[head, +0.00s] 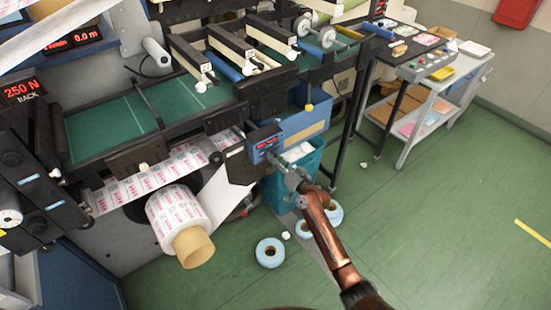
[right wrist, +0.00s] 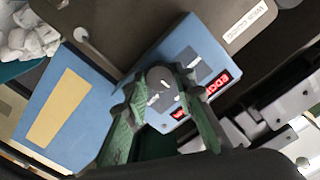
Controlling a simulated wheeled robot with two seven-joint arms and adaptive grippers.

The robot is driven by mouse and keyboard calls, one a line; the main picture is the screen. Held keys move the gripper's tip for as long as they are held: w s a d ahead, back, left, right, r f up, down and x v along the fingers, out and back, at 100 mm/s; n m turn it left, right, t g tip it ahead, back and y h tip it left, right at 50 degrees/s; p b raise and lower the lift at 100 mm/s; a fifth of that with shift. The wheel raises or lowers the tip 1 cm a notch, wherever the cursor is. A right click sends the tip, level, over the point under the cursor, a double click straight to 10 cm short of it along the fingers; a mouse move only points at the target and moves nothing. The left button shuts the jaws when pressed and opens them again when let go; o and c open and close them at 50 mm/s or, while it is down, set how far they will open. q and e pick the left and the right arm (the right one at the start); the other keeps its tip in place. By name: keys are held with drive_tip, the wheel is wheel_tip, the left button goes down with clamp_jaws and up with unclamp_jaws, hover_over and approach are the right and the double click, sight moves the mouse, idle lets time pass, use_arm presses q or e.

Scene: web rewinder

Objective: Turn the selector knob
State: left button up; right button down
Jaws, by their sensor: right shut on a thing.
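The selector knob (right wrist: 162,82) is a round dark grey knob with a white mark, on the face of a blue control box (right wrist: 188,48) in the right wrist view. My right gripper (right wrist: 165,100) is shut on the knob, one finger on each side of it. In the head view the blue box (head: 264,138) is at the middle, and my right gripper (head: 278,168) reaches it from the lower right. The knob is hidden there by the gripper. My left gripper is not in view.
Red lit displays (right wrist: 218,82) sit beside the knob. A printed label roll (head: 175,210) hangs left of the box. A teal bin (head: 283,190) stands below it, with blue-white rolls (head: 270,252) on the floor. A side table (head: 440,85) stands at the right. The floor at the right is clear.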

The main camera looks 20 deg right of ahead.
drive_tip(key=shift+r+m, duration=0.1)
drive_tip(key=shift+m, duration=0.2)
drive_tip(key=c, duration=1.6)
unclamp_jaws()
drive_tip(key=shift+w, duration=0.1)
drive_tip(key=v, duration=1.2)
